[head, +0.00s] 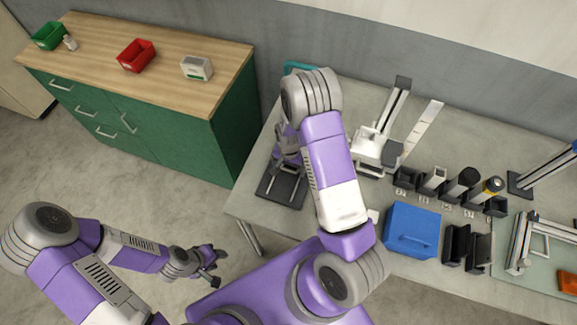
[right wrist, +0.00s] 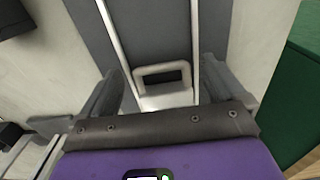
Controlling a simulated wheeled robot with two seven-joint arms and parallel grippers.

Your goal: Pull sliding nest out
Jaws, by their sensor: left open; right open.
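The sliding nest's dark base (head: 284,190) with two pale rails lies at the left end of the grey table. In the right wrist view the base (right wrist: 150,35) and rails run away from me, and a pale carriage with a loop handle (right wrist: 160,68) sits between them. My right gripper (head: 284,160) is over the base; in its wrist view the open fingers (right wrist: 162,75) stand on either side of the handle, apart from it. The arm hides most of the carriage in the head view. My left gripper (head: 213,267) is open and empty over the floor, left of the table.
A blue box (head: 412,230), several dark holders with cylinders (head: 462,185) and a white device on a rail (head: 372,147) stand right of my right arm. A green cabinet (head: 232,125) with a wooden top stands left of the table, across a floor gap.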

